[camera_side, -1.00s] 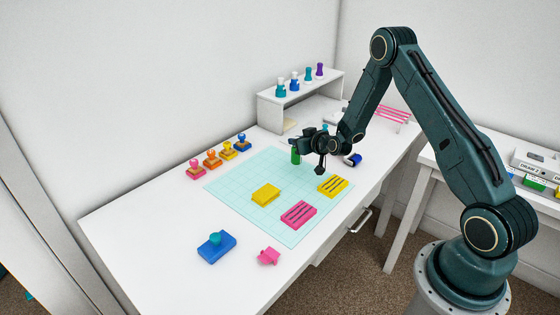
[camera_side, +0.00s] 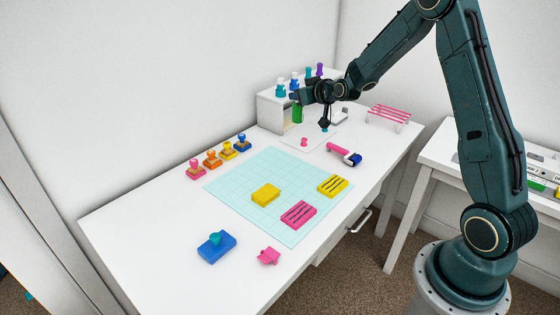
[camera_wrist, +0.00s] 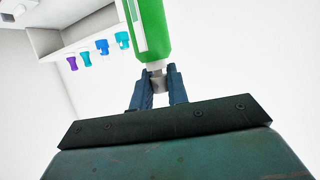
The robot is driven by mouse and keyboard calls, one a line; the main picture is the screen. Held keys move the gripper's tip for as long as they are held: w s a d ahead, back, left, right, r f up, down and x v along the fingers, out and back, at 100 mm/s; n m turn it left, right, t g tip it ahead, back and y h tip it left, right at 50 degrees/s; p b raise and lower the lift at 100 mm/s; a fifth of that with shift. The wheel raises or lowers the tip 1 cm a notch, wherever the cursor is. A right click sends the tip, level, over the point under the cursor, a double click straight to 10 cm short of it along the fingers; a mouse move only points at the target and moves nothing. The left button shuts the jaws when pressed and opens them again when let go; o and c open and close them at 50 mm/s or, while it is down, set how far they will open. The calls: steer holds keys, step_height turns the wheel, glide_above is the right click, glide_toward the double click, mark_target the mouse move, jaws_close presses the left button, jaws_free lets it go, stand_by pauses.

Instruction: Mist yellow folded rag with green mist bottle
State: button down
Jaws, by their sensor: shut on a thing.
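The green mist bottle (camera_side: 298,114) hangs from my gripper (camera_side: 301,97), in front of the small white shelf. In the wrist view my gripper (camera_wrist: 158,88) is shut on the bottle's pale neck, and the green body (camera_wrist: 151,30) with a white label stripe extends past the fingertips. The bottle's top is hidden by the fingers. A plain yellow piece (camera_side: 265,194), which looks like the folded rag, lies on the light teal gridded mat (camera_side: 235,180). My gripper is well behind and above it, apart from it. A second yellow piece (camera_side: 332,186) with dark stripes lies at the mat's right.
The white shelf (camera_side: 268,108) holds several small bottles. Stamps (camera_side: 227,150) line the mat's left. A striped pink piece (camera_side: 298,214) is on the mat. A blue block (camera_side: 216,247), pink clip (camera_side: 268,256), pink-handled roller (camera_side: 345,153) and pink rack (camera_side: 389,113) surround it.

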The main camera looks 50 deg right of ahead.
steer(key=shift+r, duration=0.5)
steer(key=shift+a, duration=0.1)
steer(key=w+a+f+n+y, duration=0.2)
steer(key=a+f, duration=0.3)
steer(key=a, duration=0.5)
steer(key=w+a+f+n+g+y, duration=0.1)
steer(key=w+a+f+n+y, duration=0.2)
steer(key=a, duration=0.8)
steer(key=w+a+f+n+g+y, duration=0.1)
steer(key=w+a+f+n+y, duration=0.1)
steer(key=a+f+n+y, duration=0.3)
steer(key=a+f+y, duration=0.1)
steer(key=a+f, duration=0.2)
steer(key=a, duration=0.2)
steer(key=shift+w+a, duration=0.3)
steer(key=shift+f, duration=0.1)
steer(key=shift+f, duration=1.75)
